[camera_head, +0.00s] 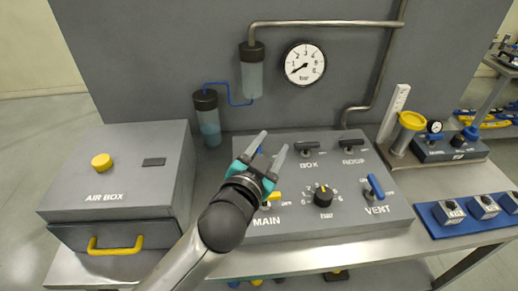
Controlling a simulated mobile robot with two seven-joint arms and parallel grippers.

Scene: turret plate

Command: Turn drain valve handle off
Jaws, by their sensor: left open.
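The grey valve panel (300,232) stands on the table in front of the dark wall. My left gripper (269,144) is over its upper left part, fingers apart and pointing away from me. A small blue piece (260,150) shows between the fingers, perhaps a valve handle. Whether the fingers touch it I cannot tell. No label reading drain is legible; the gripper covers that part of the panel. The MAIN yellow handle (274,197) is just below the gripper, partly covered. My right gripper is not in view.
Two black handles (307,150) (352,144) sit at the back of the panel. A round black knob (323,195) and the blue VENT handle (375,186) are at the front. The AIR BOX (125,180) stands left; a gauge (304,64) hangs above.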

